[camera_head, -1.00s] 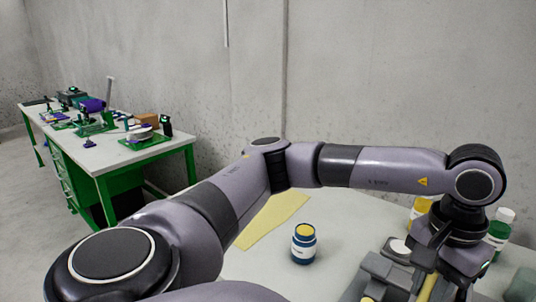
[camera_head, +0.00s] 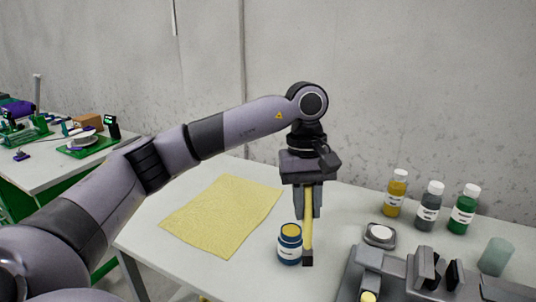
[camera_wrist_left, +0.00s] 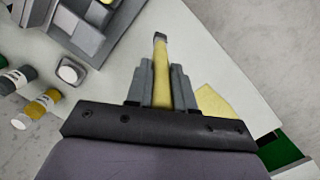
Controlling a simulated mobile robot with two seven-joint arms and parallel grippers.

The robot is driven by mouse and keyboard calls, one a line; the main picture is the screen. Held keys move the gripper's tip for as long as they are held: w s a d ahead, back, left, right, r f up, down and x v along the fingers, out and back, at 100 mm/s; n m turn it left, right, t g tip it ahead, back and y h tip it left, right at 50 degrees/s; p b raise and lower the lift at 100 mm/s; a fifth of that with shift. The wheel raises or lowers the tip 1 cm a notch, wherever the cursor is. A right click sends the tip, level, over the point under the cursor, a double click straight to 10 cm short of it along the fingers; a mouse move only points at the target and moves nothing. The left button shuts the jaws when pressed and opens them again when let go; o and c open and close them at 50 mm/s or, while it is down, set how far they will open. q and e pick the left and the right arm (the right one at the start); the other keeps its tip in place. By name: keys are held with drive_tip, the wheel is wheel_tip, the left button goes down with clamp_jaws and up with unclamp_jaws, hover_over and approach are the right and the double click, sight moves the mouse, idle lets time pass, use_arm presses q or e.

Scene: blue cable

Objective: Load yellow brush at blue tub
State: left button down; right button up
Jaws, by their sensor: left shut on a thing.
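My left gripper (camera_head: 308,205) points down over the table and is shut on the yellow brush (camera_head: 308,235), whose dark tip hangs lowest. The brush also shows between the fingers in the left wrist view (camera_wrist_left: 161,75). The blue tub (camera_head: 290,250), with a white label and a yellow top, stands upright on the table just left of the brush in the head view. The brush tip is beside the tub, not over its top; whether they touch I cannot tell. The tub does not show in the left wrist view. My right gripper is not in view.
A yellow cloth (camera_head: 222,213) lies left of the tub. Yellow (camera_head: 395,195), grey (camera_head: 429,208) and green (camera_head: 463,210) bottles stand at the back right. A round-topped dish (camera_head: 380,235), a grey fixture (camera_head: 405,275) and a translucent cup (camera_head: 496,256) are at the right.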

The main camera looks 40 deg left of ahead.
use_arm(q)
drive_tip(key=w+a+r+n+t+h+p, duration=0.1)
drive_tip(key=w+a+r+n+t, duration=0.15)
drive_tip(key=a+n, duration=0.4)
drive_tip(key=w+a+r+n+t+h, duration=0.1)
drive_tip(key=w+a+n, duration=0.2)
drive_tip(key=a+n, duration=0.35)
wheel_tip(320, 180, down, 6)
drive_tip(key=b, duration=0.5)
drive_tip(key=shift+s+d+n+y, duration=0.25)
drive_tip(key=shift+d+n+y, duration=0.05)
drive_tip(key=shift+d, duration=0.15)
drive_tip(key=shift+f+b, duration=0.4)
drive_tip(key=shift+f, duration=0.15)
idle(0.6)
